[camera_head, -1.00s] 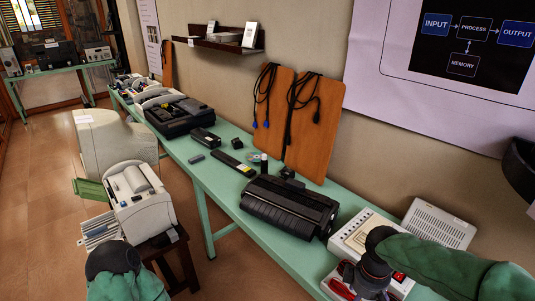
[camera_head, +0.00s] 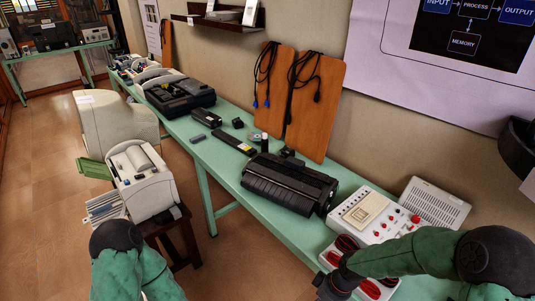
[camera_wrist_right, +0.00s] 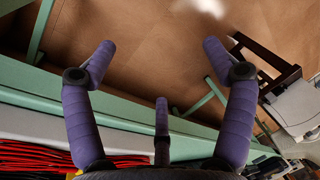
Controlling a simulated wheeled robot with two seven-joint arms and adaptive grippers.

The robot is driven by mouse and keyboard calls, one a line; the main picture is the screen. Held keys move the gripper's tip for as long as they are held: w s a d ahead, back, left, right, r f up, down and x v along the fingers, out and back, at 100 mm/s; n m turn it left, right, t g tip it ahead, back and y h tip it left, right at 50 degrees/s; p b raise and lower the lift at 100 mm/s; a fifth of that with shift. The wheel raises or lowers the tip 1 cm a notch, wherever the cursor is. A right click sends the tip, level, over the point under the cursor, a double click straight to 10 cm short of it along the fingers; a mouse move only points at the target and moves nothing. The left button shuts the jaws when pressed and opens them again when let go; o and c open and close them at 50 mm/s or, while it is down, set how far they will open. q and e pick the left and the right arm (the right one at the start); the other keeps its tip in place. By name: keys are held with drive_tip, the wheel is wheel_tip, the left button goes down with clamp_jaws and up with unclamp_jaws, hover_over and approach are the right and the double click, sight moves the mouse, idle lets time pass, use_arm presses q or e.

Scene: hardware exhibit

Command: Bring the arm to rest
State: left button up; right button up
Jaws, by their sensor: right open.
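My right arm (camera_head: 400,254) comes in from the right in the head view, its wrist low over the front edge of the green table (camera_head: 228,178). My right gripper is cut off at the bottom edge there, dark and only partly visible (camera_head: 335,287). In the right wrist view the gripper (camera_wrist_right: 160,55) shows purple padded fingers spread wide, with nothing between them and the brown floor (camera_wrist_right: 150,75) beyond. My left arm (camera_head: 130,265) shows at the bottom left, bent, its black joint on top. My left gripper is out of view.
A white device with red knobs (camera_head: 372,216) and a box of red leads (camera_head: 333,257) lie close to my right wrist. A beige machine on a dark stool (camera_head: 170,222) stands near my left arm. Open floor lies left.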

drive_tip(key=s+a+f+m, duration=0.3)
drive_tip(key=s+f, duration=0.2)
drive_tip(key=f, duration=0.2)
drive_tip(key=s+a+f+m+y, duration=0.1)
drive_tip(key=s+a+f+m, duration=0.2)
drive_tip(key=f, duration=0.5)
drive_tip(key=shift+s+f+m, duration=0.3)
drive_tip(key=shift+s+m, duration=0.2)
drive_tip(key=shift+s, duration=0.65)
drive_tip(key=shift+a, duration=0.1)
